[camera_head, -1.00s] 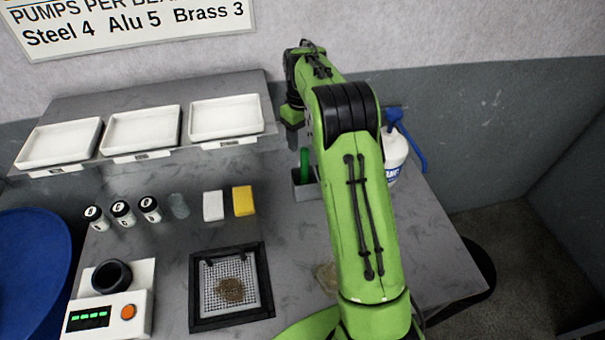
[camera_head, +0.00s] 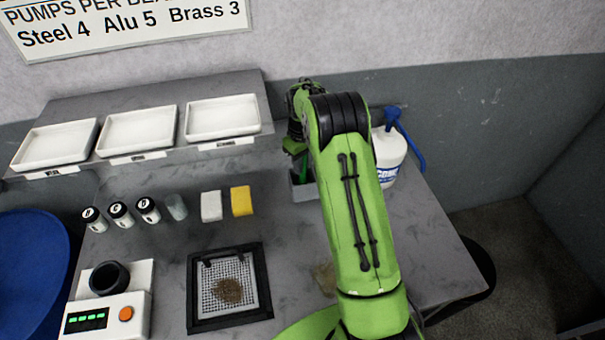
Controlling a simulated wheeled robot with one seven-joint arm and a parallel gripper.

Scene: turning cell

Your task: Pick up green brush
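The green brush (camera_head: 303,166) stands in a small grey holder (camera_head: 302,191) on the bench, partly hidden behind my arm. Only a sliver of its green handle shows. My gripper (camera_head: 293,150) is at the brush's upper end, lowered over the holder from above. Its fingers are mostly hidden by my own wrist and arm, so I cannot tell whether they are open, shut or touching the brush.
A white bottle with a blue pump (camera_head: 389,155) stands just right of my arm. White trays (camera_head: 222,118) sit on a shelf at the back left. A yellow block (camera_head: 241,201), a white block (camera_head: 211,206) and several small jars (camera_head: 148,210) stand left of the holder. A framed mesh (camera_head: 229,287) lies in front.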

